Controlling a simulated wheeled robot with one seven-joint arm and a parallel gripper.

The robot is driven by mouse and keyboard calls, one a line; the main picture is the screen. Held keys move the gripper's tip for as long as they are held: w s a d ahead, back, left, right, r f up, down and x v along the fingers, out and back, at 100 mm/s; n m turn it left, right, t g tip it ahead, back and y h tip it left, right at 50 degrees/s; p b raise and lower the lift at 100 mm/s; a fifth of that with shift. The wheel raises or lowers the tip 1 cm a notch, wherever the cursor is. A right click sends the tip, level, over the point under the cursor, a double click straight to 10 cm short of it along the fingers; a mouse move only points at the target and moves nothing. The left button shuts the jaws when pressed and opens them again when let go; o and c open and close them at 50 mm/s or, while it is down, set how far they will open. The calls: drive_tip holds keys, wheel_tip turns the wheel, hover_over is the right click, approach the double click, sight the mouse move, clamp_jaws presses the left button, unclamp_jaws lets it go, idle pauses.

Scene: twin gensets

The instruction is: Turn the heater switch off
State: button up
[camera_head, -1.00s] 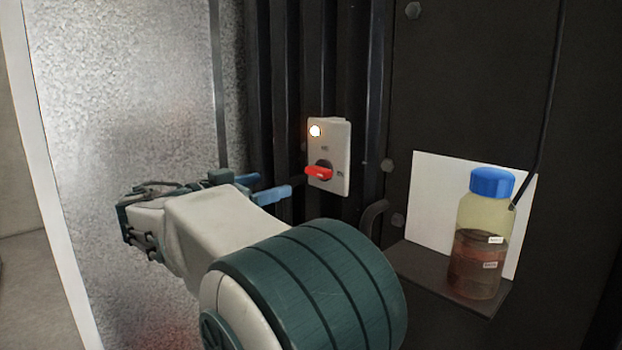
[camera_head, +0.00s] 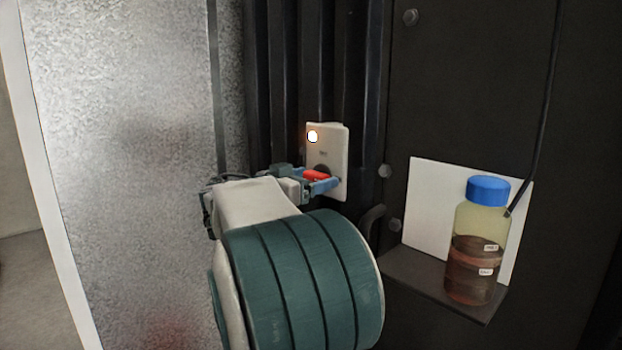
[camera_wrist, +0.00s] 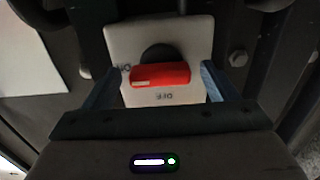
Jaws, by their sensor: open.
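The heater switch is a light grey plate (camera_head: 338,157) on the dark ribbed wall, with a lit round lamp (camera_head: 313,136) near its top. Its red handle (camera_head: 316,175) sits on a black round base. In the wrist view the red handle (camera_wrist: 160,75) lies sideways across the picture, with "OFF" printed on the plate (camera_wrist: 185,40) near the gripper side and another label, partly covered, by the handle's left end. My gripper (camera_wrist: 160,90) is open, its blue fingers on either side of the handle, with small gaps showing. In the head view my gripper (camera_head: 319,182) is at the switch.
A bottle with a blue cap (camera_head: 488,190) and brown liquid stands on a small dark shelf (camera_head: 420,272) to the right, before a white card (camera_head: 432,200). A black cable (camera_head: 548,110) hangs above it. A mottled metal panel (camera_head: 120,140) is at left. Bolts dot the wall.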

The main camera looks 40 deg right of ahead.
drive_tip(key=shift+c, duration=0.3)
drive_tip(key=c, duration=0.9)
drive_tip(key=shift+d, duration=0.1)
drive_tip(key=shift+c, duration=0.2)
